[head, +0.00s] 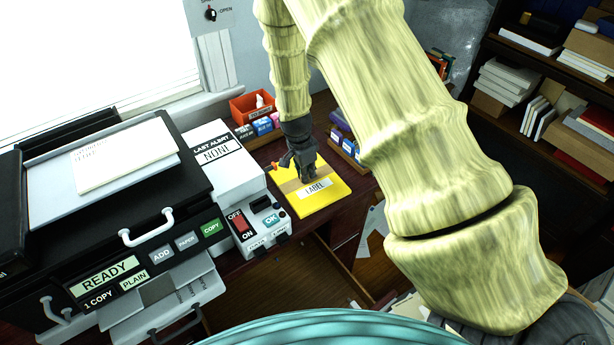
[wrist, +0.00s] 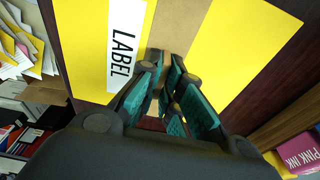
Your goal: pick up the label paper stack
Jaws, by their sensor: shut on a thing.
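The label paper stack (head: 331,197) is yellow with a brown band and a white tag reading LABEL. It lies on the dark wooden desk, to the right of the small control box. My gripper (head: 303,176) reaches down onto its upper part from above. In the wrist view the stack (wrist: 240,40) fills the upper middle, and my gripper (wrist: 168,92) has its green-padded fingers close together at the brown band. The fingers are shut on the stack at the band; the exact contact is partly hidden by the fingers.
A printer (head: 110,210) with a READY display stands at the left. A control box (head: 258,225) with a red switch sits beside the stack. An orange bin (head: 252,106) and ink boxes (head: 262,126) are behind. Shelves (head: 545,90) stand at the right. An open drawer area is below the desk.

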